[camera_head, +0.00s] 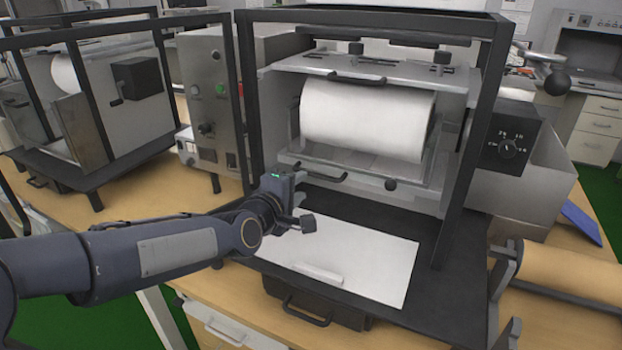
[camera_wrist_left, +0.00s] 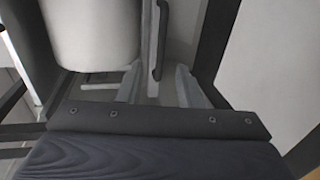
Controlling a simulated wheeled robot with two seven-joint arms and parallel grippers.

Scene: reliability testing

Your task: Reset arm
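My left arm comes in from the left in the head view. The gripper is open and empty. The machine (camera_head: 381,68) has a black frame, with a large white roll (camera_head: 367,117) inside. The roll also shows in the left wrist view (camera_wrist_left: 92,30). My right gripper is not in view.
The white sheet (camera_head: 375,264) lies on the machine's black base, with a small white bar (camera_head: 318,274) on it. A control box (camera_head: 207,95) stands left of the frame. A dial box (camera_head: 507,146) and a brown roll (camera_head: 570,273) are at the right. Another framed machine (camera_head: 90,110) stands far left.

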